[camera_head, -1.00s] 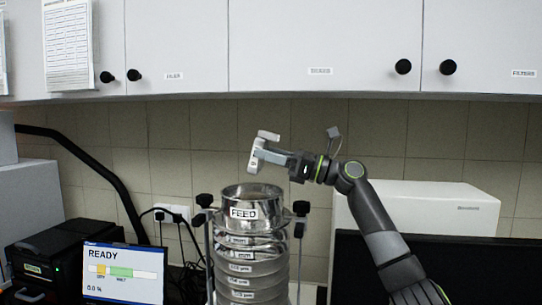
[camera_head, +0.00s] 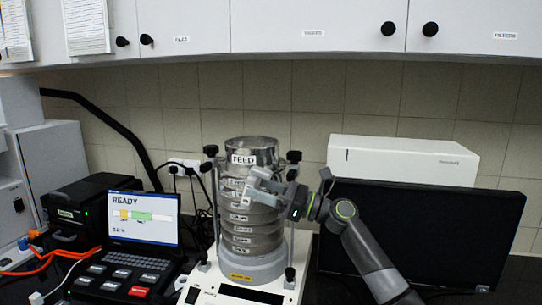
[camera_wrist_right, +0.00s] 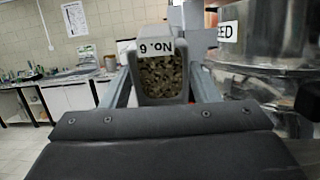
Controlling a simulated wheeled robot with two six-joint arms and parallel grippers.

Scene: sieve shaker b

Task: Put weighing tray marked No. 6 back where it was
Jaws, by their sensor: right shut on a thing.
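The weighing tray marked No. 6 (camera_wrist_right: 162,78) is in my right gripper, between its two grey fingers (camera_wrist_right: 162,92). In the wrist view its label reads upside down and grainy material shows inside it. In the head view the tray (camera_head: 257,192) is a small pale shape in front of the upper sieve stack (camera_head: 245,225); I cannot tell whether it touches the stack. My right gripper (camera_head: 268,190) is shut on it, reaching in from the right. My left gripper is not in view.
The stack with its FEED top (camera_head: 243,158) stands on a white shaker base (camera_head: 200,285), between clamp rods. A laptop reading READY (camera_head: 142,218) is on the left. A dark monitor (camera_head: 440,235) and white box (camera_head: 400,160) are on the right. Cabinets (camera_head: 270,25) hang above.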

